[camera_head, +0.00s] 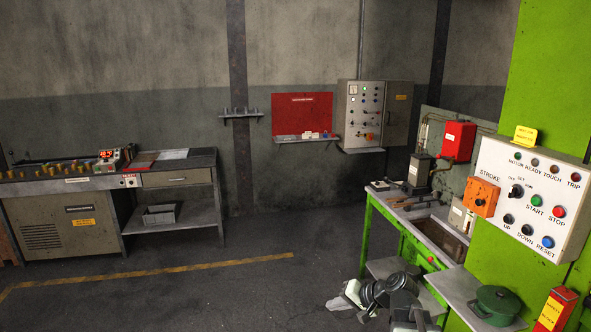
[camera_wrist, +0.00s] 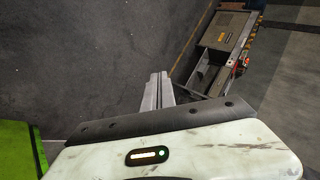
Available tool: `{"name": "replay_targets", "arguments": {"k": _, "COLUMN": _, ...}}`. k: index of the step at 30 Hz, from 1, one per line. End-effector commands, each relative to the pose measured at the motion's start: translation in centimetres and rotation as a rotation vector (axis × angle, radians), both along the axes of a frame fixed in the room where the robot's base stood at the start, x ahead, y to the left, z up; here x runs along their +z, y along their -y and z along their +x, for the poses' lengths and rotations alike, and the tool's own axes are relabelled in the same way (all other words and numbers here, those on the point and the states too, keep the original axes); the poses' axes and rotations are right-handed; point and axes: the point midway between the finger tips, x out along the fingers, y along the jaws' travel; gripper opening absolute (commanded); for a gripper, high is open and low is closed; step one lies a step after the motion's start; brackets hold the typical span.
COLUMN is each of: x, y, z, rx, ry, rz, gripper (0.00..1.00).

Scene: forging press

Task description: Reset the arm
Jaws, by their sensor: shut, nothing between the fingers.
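My gripper (camera_wrist: 160,88) is shut and empty; its grey fingers lie together in the middle of the wrist view. In the head view my arm is folded low at the bottom right of centre, with my gripper (camera_head: 338,304) at its left end. It hangs over the dark floor, apart from the green-framed bench (camera_head: 367,235) and touching nothing that I can see. The wrist view looks over the floor toward the grey workbench (camera_wrist: 228,38), which is tilted in that picture.
The control panel (camera_head: 535,195) on the green press stands at the right. A grey workbench (camera_head: 170,222) stands at the left. The floor (camera_head: 270,245) between is clear, crossed by a yellow line.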

Motion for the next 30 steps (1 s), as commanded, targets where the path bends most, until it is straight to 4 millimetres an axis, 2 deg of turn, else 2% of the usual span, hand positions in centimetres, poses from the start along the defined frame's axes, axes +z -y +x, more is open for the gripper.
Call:
{"name": "replay_targets", "arguments": {"k": 1, "x": -1.6, "y": -2.6, "z": -1.6, "rx": 0.075, "ry": -0.033, "rz": -0.073, "gripper": 0.00}}
{"name": "replay_targets", "arguments": {"k": 3, "x": -4.1, "y": -4.7, "z": -4.1, "rx": 0.178, "ry": -0.091, "rz": -0.211, "gripper": 0.00}}
{"name": "replay_targets", "arguments": {"k": 5, "x": -5.8, "y": -4.9, "z": -6.1, "rx": 0.244, "ry": -0.142, "rz": -0.335, "gripper": 0.00}}
{"name": "replay_targets", "arguments": {"k": 7, "x": -7.1, "y": -3.3, "z": -7.9, "rx": 0.283, "ry": -0.203, "rz": -0.463, "gripper": 0.00}}
{"name": "replay_targets", "arguments": {"k": 9, "x": -7.9, "y": -0.5, "z": -9.3, "rx": 0.292, "ry": -0.264, "rz": -0.570, "gripper": 0.00}}
{"name": "replay_targets", "arguments": {"k": 12, "x": -8.3, "y": 2.4, "z": -10.9, "rx": 0.300, "ry": -0.337, "rz": -0.685, "gripper": 0.00}}
{"name": "replay_targets", "arguments": {"k": 16, "x": -8.4, "y": 4.2, "z": -12.0, "rx": 0.307, "ry": -0.394, "rz": -0.753, "gripper": 0.00}}
{"name": "replay_targets", "arguments": {"k": 30, "x": -8.4, "y": 4.2, "z": -12.2, "rx": 0.311, "ry": -0.404, "rz": -0.748, "gripper": 0.00}}
